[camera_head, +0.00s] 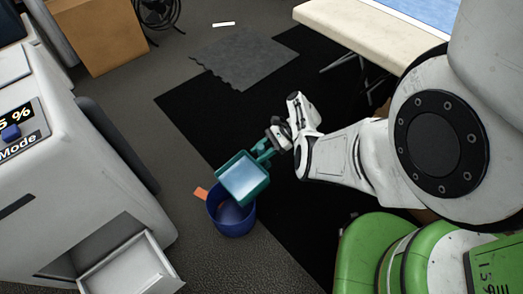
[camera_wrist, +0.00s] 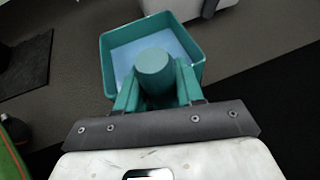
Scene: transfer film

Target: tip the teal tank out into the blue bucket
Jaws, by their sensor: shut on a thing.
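The teal tank (camera_head: 257,192) is an open box with a pale blue fill or floor (camera_head: 243,176); I cannot tell which. It hangs over the blue bucket (camera_head: 234,229), its open side up towards the head camera, with any tilt hard to judge. My gripper (camera_head: 274,141) is shut on the tank's handle side. In the wrist view, the tank (camera_wrist: 193,74) lies just ahead of my gripper (camera_wrist: 156,98), with a round teal knob between. The bucket stands on the floor, partly covered by the tank. The wrist view does not show the bucket.
An orange piece (camera_head: 201,193) shows at the bucket's left rim. A white machine (camera_head: 95,190) with an open drawer (camera_head: 130,272) stands left. A cardboard box (camera_head: 97,35) and a pale table (camera_head: 370,28) are behind. A black mat (camera_head: 300,75) covers open floor.

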